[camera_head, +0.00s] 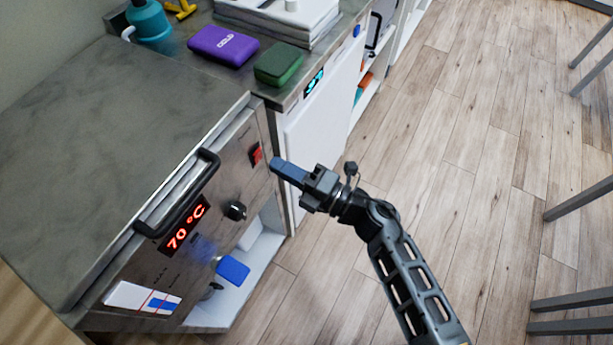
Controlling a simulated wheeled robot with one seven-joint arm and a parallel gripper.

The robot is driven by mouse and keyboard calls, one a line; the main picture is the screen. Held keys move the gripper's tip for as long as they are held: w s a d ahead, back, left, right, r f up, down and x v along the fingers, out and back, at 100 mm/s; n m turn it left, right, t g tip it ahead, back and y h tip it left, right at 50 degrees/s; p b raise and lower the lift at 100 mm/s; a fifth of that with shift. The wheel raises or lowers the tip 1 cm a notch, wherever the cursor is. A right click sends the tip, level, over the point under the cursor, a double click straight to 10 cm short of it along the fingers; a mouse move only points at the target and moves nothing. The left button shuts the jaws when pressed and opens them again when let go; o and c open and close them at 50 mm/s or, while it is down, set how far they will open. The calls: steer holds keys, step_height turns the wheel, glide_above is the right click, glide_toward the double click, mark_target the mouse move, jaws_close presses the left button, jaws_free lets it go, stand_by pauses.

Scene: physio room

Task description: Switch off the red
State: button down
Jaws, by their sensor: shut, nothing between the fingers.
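A small red switch (256,155) sits on the steel front panel of a heating unit (155,264), near its right edge. The panel also has a red lit display (184,229) reading 70 °C and a black knob (235,210). My gripper (276,165) is shut and empty. Its fingertips point at the panel just right of the red switch; I cannot tell whether they touch anything. The switch is mostly uncovered, but its on or off position is too small to tell.
A black bar handle (178,193) juts from the unit's lid. Purple (223,44) and green (279,64) packs lie on the counter behind. A white door (322,95) with a blue display is beside the unit. A blue item (232,269) is below.

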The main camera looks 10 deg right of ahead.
mark_target(258, 156)
steer(key=shift+x, duration=1.45)
